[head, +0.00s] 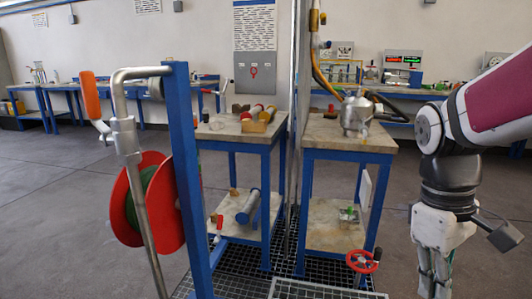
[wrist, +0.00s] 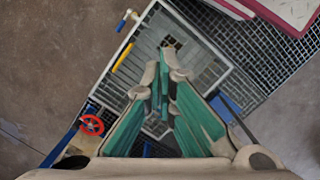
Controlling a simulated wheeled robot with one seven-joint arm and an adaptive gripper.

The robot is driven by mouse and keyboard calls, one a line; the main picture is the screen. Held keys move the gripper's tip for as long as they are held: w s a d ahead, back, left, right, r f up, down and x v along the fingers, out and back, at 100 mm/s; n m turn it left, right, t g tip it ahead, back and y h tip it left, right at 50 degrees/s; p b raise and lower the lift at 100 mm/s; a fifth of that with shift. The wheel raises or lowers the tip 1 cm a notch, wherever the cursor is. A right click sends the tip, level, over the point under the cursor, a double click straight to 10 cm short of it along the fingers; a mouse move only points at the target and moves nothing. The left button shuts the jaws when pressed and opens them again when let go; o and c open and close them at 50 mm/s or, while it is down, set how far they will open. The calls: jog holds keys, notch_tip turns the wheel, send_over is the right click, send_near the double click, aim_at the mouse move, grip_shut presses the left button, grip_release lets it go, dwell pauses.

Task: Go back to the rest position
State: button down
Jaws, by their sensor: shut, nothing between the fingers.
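My gripper (head: 434,284) hangs from my arm at the right of the head view, pointing down, with its lower end near the bottom edge. In the wrist view my gripper (wrist: 162,62) shows green-lined fingers with their tips together and nothing held. It is over the floor and the grating, apart from the benches and touching nothing that I can see.
A red handwheel (head: 363,261) is left of my gripper; it also shows in the wrist view (wrist: 91,125). A bench (head: 330,134) carries a metal vessel (head: 357,114). A red hose reel (head: 135,200) stands left. Grey floor (head: 475,200) is open on the right.

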jog(key=s+a+r+m+t+y, duration=0.1)
jog(key=s+a+m, duration=0.2)
jog(key=s, duration=0.5)
jog(key=s+a+m+t, duration=0.15)
jog(key=s+a, duration=0.25)
jog(key=s, duration=0.5)
notch_tip(320, 180, up, 33)
jog(key=t+p, duration=0.3)
jog(key=p, duration=2.8)
jog(key=shift+w+d, duration=0.25)
jog(key=shift+d, duration=0.15)
jog(key=shift+m+t, duration=0.25)
